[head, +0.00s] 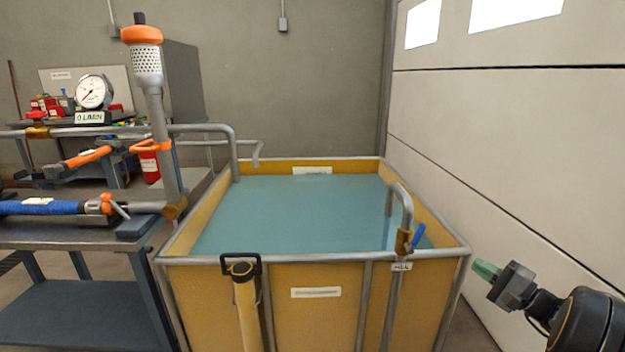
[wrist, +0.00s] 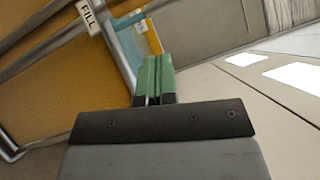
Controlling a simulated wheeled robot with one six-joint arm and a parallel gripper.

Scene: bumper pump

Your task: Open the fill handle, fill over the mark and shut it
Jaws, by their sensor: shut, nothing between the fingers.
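The fill handle (head: 419,236) is a small blue lever on a brass valve (head: 404,242), slanting up to the right from it. The valve sits on a grey bent pipe (head: 406,203) at the tank's front right. A FILL label (head: 401,267) is below it and also shows in the wrist view (wrist: 87,17). The yellow tank (head: 225,300) holds blue-green water (head: 300,215). A pale plate (head: 312,170) is on its back wall, just above the water; its writing is unreadable and I cannot identify the mark. My gripper (head: 486,270), with green fingers (wrist: 154,80), is shut and empty, right of the handle and apart from it.
A yellow post with a black handle (head: 241,267) stands at the tank's front. At left, a bench (head: 75,235) carries a blue hose and orange-handled pipework, with a gauge (head: 93,92) above reading "0 L/MIN". A pale panelled wall (head: 510,150) is at right.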

